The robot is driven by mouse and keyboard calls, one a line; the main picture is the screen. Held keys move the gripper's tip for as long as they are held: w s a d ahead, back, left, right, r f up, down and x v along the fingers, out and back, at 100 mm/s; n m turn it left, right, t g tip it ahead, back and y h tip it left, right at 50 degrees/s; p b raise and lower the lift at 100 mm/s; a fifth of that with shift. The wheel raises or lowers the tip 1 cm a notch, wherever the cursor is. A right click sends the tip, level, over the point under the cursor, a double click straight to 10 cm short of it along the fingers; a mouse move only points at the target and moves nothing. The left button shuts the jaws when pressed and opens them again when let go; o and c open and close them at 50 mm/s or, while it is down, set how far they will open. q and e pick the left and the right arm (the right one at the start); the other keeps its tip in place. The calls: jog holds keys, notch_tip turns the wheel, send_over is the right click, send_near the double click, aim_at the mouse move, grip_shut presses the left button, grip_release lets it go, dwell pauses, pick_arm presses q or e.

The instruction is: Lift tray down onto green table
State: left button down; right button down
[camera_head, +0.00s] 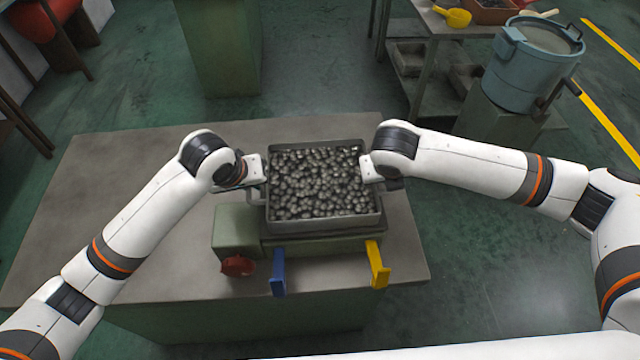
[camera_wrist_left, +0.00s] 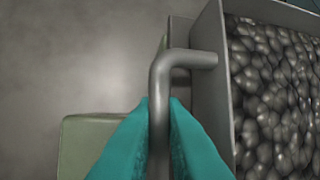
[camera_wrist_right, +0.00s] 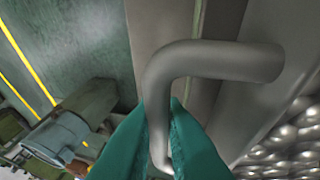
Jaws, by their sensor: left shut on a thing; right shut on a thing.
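The grey metal tray (camera_head: 326,226) is full of dark, shiny rounded pieces. In the head view it sits on or just above a green machine block (camera_head: 236,228) on the table; I cannot tell whether it touches. My left gripper (camera_wrist_left: 160,105) has its teal fingers shut around the tray's left bent handle (camera_wrist_left: 180,60). My right gripper (camera_wrist_right: 160,110) is shut around the right bent handle (camera_wrist_right: 215,60). The table (camera_head: 120,200) has a grey-brown top and a green body (camera_head: 250,318). The fingertips are mostly hidden in the head view.
A red knob (camera_head: 238,266), a blue lever (camera_head: 278,272) and a yellow lever (camera_head: 377,264) stick out at the block's front. The tabletop is bare to the left. A green cabinet (camera_head: 220,50) stands behind. A blue bucket (camera_head: 530,65) and a shelf table (camera_head: 425,60) stand at the back right.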

pick_arm(q)
jog(key=shift+w+r, duration=0.1)
jog(key=shift+r, duration=0.1)
pick_arm(e)
jog(key=shift+w+r, duration=0.1)
jog(key=shift+r, duration=0.05)
